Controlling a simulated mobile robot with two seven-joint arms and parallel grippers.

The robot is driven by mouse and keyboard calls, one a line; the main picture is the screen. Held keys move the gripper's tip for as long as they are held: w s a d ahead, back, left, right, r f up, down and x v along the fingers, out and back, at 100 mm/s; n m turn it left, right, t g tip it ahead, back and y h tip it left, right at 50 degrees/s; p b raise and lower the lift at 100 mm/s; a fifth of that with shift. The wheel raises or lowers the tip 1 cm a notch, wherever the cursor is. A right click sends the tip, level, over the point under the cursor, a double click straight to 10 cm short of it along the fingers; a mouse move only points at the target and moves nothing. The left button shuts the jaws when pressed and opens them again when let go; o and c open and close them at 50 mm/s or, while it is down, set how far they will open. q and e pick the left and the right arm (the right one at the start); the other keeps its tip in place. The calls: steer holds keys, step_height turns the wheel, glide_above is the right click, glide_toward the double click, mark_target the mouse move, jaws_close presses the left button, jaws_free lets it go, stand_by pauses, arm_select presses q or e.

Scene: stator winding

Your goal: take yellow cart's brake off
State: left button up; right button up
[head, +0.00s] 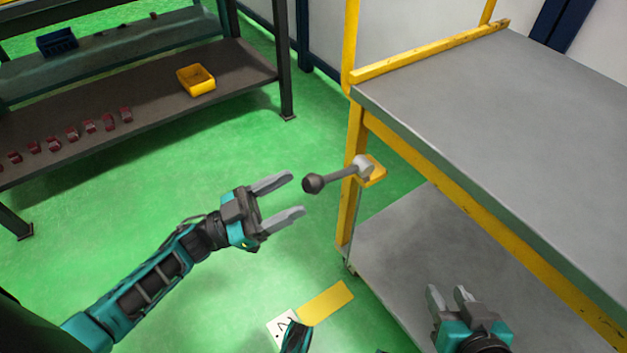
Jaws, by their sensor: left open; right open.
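The yellow cart (357,140) stands at the right, with a grey top and a grey lower shelf. Its brake lever (338,176) is a grey rod with a dark ball knob, mounted on a yellow bracket at the cart's near left post. The lever points left, sticking out from the cart. My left gripper (297,196) is open and empty, its fingertips just left of the knob and apart from it in the picture. My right gripper (449,292) is open and empty, in front of the cart's lower shelf at the bottom right.
A dark shelf rack (150,105) at the upper left holds a yellow bin (196,79), a blue bin (57,42) and several small red parts. A yellow floor marking (326,302) and a white numbered label (280,328) lie near the cart. Green floor between rack and cart is clear.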

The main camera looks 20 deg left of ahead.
mark_target(312, 183)
arm_select(q)
steer(key=x, duration=0.5)
steer(key=shift+w+d+r, duration=0.1)
steer(key=shift+w+d, duration=0.15)
steer(key=shift+d, duration=0.05)
steer(key=shift+c, duration=0.4)
jaws_close()
